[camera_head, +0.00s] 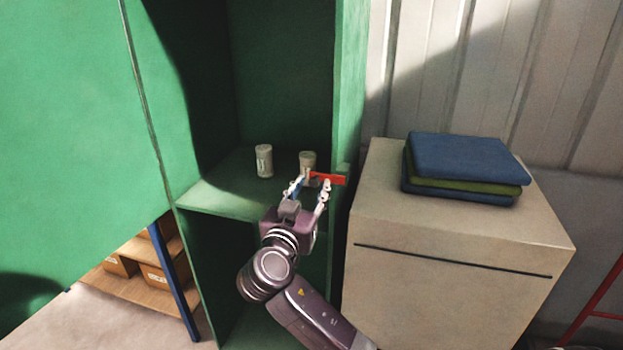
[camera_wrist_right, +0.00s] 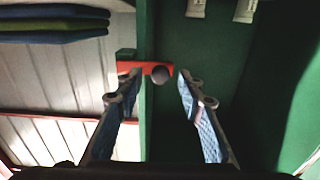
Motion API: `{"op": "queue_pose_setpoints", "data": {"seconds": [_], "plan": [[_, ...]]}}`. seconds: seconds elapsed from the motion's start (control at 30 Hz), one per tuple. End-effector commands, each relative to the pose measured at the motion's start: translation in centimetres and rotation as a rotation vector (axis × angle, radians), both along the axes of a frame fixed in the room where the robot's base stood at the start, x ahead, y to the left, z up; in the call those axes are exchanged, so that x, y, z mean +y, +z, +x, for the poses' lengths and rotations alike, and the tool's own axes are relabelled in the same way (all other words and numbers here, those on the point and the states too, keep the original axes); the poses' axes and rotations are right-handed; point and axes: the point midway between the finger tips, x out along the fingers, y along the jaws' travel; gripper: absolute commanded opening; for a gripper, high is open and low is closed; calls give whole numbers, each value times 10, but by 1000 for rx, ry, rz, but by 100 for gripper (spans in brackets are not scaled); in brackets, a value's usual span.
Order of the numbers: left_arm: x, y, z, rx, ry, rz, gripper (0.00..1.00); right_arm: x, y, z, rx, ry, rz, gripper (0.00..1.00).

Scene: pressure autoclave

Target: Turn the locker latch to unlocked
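The locker latch (camera_head: 331,178) is a red bar on the right edge of the green locker (camera_head: 349,100), and it looks roughly level. In the right wrist view the red latch (camera_wrist_right: 150,68) has a dark round knob or pivot and a green block at its left end. My right gripper (camera_head: 309,186) is open in front of the latch. In the wrist view its fingertips (camera_wrist_right: 157,80) are spread to either side of the knob, with a gap on the right; contact on the left is unclear. My left gripper is not in view.
The green locker door (camera_head: 70,110) stands open at the left. Two pale containers (camera_head: 264,161) stand on the locker shelf (camera_head: 225,195), one partly behind my gripper. A beige cabinet (camera_head: 450,270) with folded blue and green cloths (camera_head: 465,160) stands close at the right.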

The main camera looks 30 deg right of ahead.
Motion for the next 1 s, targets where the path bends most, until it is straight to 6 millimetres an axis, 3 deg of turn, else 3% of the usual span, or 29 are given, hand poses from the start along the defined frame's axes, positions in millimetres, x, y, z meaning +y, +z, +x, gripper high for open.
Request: {"op": "queue_pose_setpoints", "data": {"seconds": [0.4,0.73,1.0], "plan": [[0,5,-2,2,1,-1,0,-10,-1,8,1,0,1,35],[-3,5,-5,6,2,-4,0,-10,-1,8,1,0,1,0],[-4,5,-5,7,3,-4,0,-10,-1,8,1,0,1,0]]}}
